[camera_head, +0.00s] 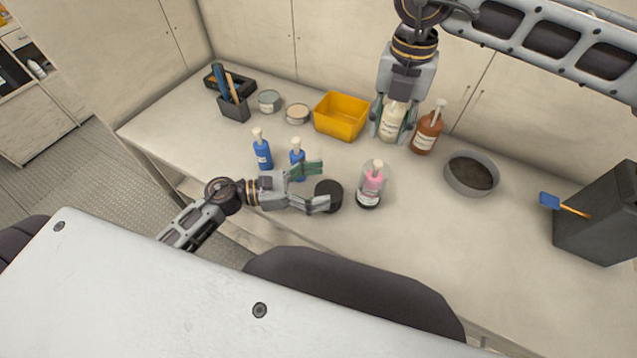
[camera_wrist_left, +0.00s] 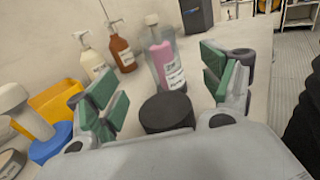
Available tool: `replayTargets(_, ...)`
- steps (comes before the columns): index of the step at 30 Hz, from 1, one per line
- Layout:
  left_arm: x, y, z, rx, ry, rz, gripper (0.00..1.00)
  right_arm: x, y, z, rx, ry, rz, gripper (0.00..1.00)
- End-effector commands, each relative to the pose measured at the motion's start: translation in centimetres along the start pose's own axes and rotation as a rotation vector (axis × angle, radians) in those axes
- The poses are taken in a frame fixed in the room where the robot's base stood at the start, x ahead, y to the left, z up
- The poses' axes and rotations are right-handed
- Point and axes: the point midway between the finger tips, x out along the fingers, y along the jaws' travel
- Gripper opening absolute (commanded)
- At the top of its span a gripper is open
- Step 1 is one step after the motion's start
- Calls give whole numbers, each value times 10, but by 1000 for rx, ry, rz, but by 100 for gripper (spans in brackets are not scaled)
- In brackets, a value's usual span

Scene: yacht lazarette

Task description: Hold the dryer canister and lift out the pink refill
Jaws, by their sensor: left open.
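The dryer canister (camera_head: 361,195) is a clear upright cylinder with a dark base, standing on the counter. The pink refill (camera_head: 375,182) is inside it, and shows in the left wrist view (camera_wrist_left: 161,60). My left gripper (camera_head: 320,185) is open, its fingers pointing toward the canister but short of it. A black round lid or jar (camera_head: 329,197) lies between the fingers and the canister, and shows low between the fingers in the left wrist view (camera_wrist_left: 167,112). My right gripper (camera_head: 394,130) hangs from above with fingers apart, overlapping a cream pump bottle (camera_head: 393,120) in the head view.
Two blue bottles (camera_head: 262,152) stand close behind my left gripper. A yellow bin (camera_head: 341,117), brown pump bottle (camera_head: 427,132) and grey bowl (camera_head: 471,174) line the back. A dark box (camera_head: 600,215) stands at right.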

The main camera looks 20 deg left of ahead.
Motion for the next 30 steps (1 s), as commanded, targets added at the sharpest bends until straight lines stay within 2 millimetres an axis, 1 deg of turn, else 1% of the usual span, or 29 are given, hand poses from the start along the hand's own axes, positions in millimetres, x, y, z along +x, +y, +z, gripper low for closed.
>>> replayTargets(19, 3, 0, -1, -1, 2, 3, 81, 0, 0, 0, 0, 0, 0, 36)
replayTargets(25, 13, 1, -1, 0, 2, 3, 81, 0, 0, 0, 0, 0, 0, 36)
replayTargets(30, 27, 1, 0, 2, 1, 2, 81, 0, 0, 0, 0, 0, 0, 36)
